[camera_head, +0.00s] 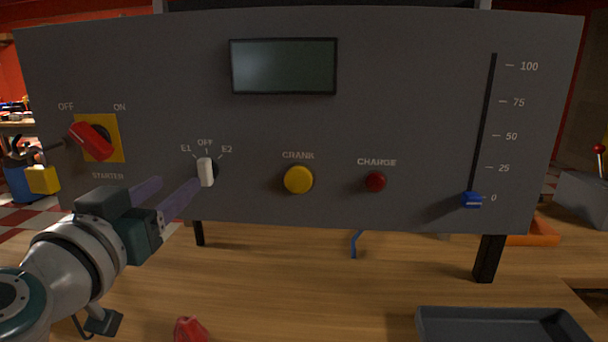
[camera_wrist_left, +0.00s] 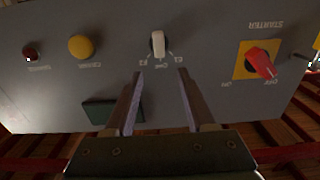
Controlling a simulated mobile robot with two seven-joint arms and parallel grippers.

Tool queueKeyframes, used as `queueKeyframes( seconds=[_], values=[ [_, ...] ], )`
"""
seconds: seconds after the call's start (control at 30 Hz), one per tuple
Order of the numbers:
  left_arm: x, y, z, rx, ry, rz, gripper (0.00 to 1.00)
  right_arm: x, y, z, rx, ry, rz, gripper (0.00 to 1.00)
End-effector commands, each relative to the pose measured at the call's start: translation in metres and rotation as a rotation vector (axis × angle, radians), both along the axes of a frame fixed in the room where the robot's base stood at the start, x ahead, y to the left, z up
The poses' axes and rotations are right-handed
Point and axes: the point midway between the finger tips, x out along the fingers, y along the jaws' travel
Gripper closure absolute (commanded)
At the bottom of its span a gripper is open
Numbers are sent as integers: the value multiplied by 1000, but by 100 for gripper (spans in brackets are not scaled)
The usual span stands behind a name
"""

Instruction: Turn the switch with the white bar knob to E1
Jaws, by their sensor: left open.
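The white bar knob (camera_head: 206,172) stands upright on the grey panel, lined up with OFF, with E1 at its upper left and E2 at its upper right. It also shows in the left wrist view (camera_wrist_left: 158,43), where the panel appears upside down. My left gripper (camera_head: 180,182) is open and empty, to the left of the knob in the head view. In the left wrist view its two fingers (camera_wrist_left: 160,72) point toward the panel, and the knob lies beyond the tips, in line with the gap between them. I see no contact. My right gripper is not in view.
The red starter switch (camera_head: 92,141) on its yellow plate is left of the knob, above my left gripper. The yellow CRANK button (camera_head: 299,180), red CHARGE button (camera_head: 376,182) and blue slider (camera_head: 472,200) are to the right. A dark tray (camera_head: 430,318) lies on the table.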

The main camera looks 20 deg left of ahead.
Motion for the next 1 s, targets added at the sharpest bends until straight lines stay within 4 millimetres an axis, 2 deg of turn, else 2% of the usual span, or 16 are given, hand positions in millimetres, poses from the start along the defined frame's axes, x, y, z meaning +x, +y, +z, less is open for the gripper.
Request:
queueKeyframes(
  seconds=[0.5, 0.7, 0.97, 1.0],
  values=[
    [79, 19, 1, 0, -1, -2, 45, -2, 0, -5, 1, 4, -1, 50],
    [91, 21, 2, 1, 0, -3, 45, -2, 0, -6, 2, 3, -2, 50],
    [91, 22, 2, 1, 0, -3, 45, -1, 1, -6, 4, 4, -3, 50],
    [91, 22, 2, 1, 0, -3, 50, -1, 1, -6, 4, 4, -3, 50]
  ],
)
